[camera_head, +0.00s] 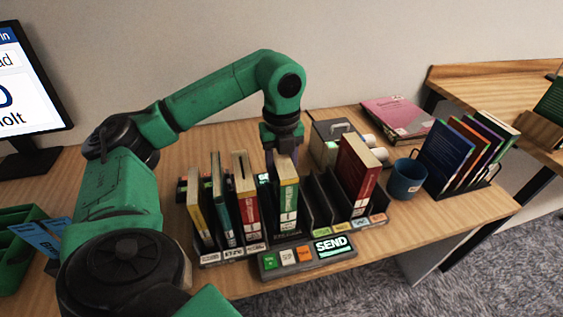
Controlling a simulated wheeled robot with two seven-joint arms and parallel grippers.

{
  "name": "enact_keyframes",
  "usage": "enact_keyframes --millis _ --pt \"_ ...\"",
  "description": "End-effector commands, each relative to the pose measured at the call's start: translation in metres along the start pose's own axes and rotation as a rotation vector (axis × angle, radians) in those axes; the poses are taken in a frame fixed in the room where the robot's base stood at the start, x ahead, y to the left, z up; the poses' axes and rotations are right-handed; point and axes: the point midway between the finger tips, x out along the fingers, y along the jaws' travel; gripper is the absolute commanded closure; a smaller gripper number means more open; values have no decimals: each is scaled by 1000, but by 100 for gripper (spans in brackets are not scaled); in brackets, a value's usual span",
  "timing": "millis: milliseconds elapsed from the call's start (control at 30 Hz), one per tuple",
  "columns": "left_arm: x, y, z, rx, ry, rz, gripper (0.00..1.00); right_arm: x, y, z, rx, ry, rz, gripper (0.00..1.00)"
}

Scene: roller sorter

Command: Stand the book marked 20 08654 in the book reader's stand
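A green book (287,198) with a white spine label stands upright in the middle, behind a dark panel (308,256) with a lit SEND key. My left gripper (284,156) points down at this book's top edge. Its fingertips overlap the book, and I cannot tell whether they are closed on it. A yellow book (198,207), a teal book (221,203) and a red book (245,192) stand in the dark rack to the left. Another red book (358,176) stands in the slotted rack on the right. The spine numbers are too small to read. My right gripper is not in view.
A blue mug (405,179) and a rack of colored folders (463,153) stand to the right. A grey box (328,139) and a pink binder (397,115) lie behind. A monitor (28,86) and green trays (17,244) are at the left. The desk's right front is clear.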

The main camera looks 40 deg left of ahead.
Motion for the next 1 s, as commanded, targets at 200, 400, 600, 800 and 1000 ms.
enact_keyframes --millis 200,400,600,800,1000 --pt "4 0 0 0 -1 -2 100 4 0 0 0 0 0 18" --pt "6 0 0 0 -1 -2 30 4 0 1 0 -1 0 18" --pt "6 0 0 0 -1 -1 18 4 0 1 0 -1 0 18" --pt "3 0 0 0 0 0 18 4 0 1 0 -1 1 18" --pt "-37 -1 0 1 -1 -5 18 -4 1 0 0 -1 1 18"
